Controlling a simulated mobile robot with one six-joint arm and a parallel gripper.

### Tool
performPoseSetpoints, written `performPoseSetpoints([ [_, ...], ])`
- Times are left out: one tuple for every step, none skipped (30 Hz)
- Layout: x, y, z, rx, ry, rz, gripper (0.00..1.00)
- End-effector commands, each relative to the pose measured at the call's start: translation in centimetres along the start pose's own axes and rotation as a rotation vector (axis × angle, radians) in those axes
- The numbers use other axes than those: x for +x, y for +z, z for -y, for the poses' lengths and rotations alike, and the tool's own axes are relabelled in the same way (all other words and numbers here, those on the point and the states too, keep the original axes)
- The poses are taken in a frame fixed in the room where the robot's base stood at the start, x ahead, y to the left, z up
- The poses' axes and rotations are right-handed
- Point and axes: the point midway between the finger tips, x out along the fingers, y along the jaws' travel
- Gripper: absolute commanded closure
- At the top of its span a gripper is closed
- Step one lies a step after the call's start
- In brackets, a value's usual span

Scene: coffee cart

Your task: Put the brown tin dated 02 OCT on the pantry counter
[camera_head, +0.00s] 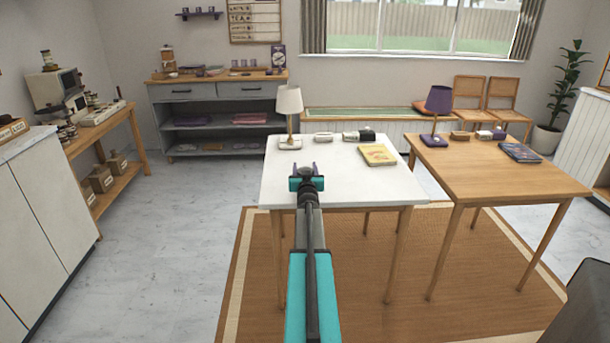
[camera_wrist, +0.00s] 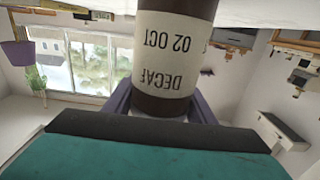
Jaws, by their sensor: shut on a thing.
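A brown tin (camera_wrist: 172,60) with a cream label reading DECAF 02 OCT fills the middle of the wrist view, its lettering upside down in that picture. My gripper (camera_wrist: 165,108) is shut on it, with a purple finger at each side. In the head view my gripper (camera_head: 306,170) is over the white table (camera_head: 285,185), near its front left part. The tin is mostly hidden by my arm in the head view. No surface there carries a readable pantry sign.
On the white table stand a cream lamp (camera_head: 289,104) and a yellow book (camera_head: 377,155). A wooden table (camera_head: 500,175) stands to the right. A white cabinet (camera_head: 45,205) is at the left, with a wooden shelf bench (camera_head: 108,128) behind it. Grey floor (camera_head: 180,215) lies clear between.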

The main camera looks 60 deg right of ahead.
Motion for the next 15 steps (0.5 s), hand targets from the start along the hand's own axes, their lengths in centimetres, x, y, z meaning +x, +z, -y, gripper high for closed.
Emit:
performPoseSetpoints([
  [0.0,-0.3,0.0,0.000,0.000,-0.002,0.85],
  [0.0,-0.4,0.0,-0.001,0.000,-0.002,0.85],
  [0.0,-0.7,0.0,-0.001,-0.001,-0.003,0.85],
  [0.0,-0.9,0.0,-0.001,-0.001,-0.003,0.85],
  [0.0,-1.1,0.0,0.000,-0.001,-0.003,0.85],
  [0.0,-1.5,0.0,0.000,-0.001,-0.004,0.85],
  [0.0,-1.9,0.0,-0.001,-0.001,-0.005,0.85],
  [0.0,-2.3,0.0,-0.001,-0.001,-0.005,0.85],
  [0.0,-2.9,0.0,0.000,-0.001,-0.004,0.85],
  [0.0,-3.3,0.0,-0.001,-0.001,-0.004,0.85],
  [0.0,-3.8,0.0,-0.001,-0.001,-0.004,0.85],
  [-0.4,-3.8,0.0,-0.001,-0.001,-0.002,0.85],
  [-0.8,-3.6,0.0,-0.001,-0.001,-0.001,0.85],
  [-1.2,-3.6,0.0,-0.001,-0.001,-0.001,0.85],
  [-1.6,-3.6,0.0,0.000,-0.001,-0.001,0.85],
])
